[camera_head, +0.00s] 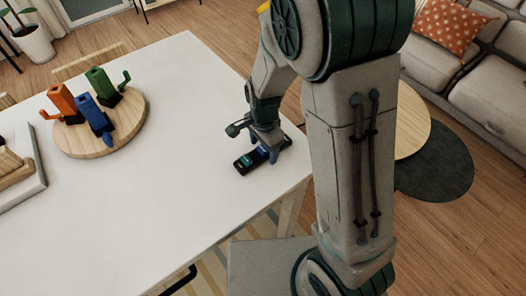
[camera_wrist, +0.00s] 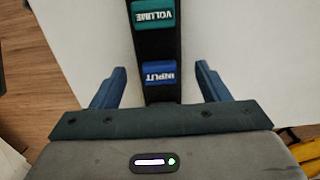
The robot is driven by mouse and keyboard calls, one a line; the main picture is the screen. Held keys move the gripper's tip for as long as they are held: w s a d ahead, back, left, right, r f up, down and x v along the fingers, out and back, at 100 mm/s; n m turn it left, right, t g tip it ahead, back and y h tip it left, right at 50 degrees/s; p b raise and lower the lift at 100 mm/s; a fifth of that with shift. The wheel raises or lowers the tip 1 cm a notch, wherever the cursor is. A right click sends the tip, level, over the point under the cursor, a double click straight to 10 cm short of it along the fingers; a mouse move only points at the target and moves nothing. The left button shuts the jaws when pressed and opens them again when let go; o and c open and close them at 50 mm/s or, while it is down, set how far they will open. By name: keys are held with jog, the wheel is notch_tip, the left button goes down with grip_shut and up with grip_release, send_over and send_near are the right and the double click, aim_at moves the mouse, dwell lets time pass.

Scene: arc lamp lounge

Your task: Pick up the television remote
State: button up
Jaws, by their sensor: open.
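The television remote (camera_head: 245,162) is a long black bar with a teal and a blue button, lying on the white table near its right edge. In the wrist view the remote (camera_wrist: 148,45) runs up the picture, with the teal button marked VOLUME and the blue one marked INPUT. My gripper (camera_wrist: 160,85) is open, with one blue finger on each side of the remote and a visible gap to each. In the head view my gripper (camera_head: 260,146) is over the remote and hides part of it. The remote's near end is hidden by the gripper body in the wrist view.
A round wooden board (camera_head: 130,130) with orange, blue and green objects stands at the table's back left. A pale tray (camera_head: 38,180) is at the far left. The middle of the white table (camera_head: 165,200) is clear. A sofa (camera_head: 480,95) stands beyond, right.

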jog(key=c, duration=1.2)
jog(key=shift+o, duration=0.2)
jog(key=shift+r, duration=0.1)
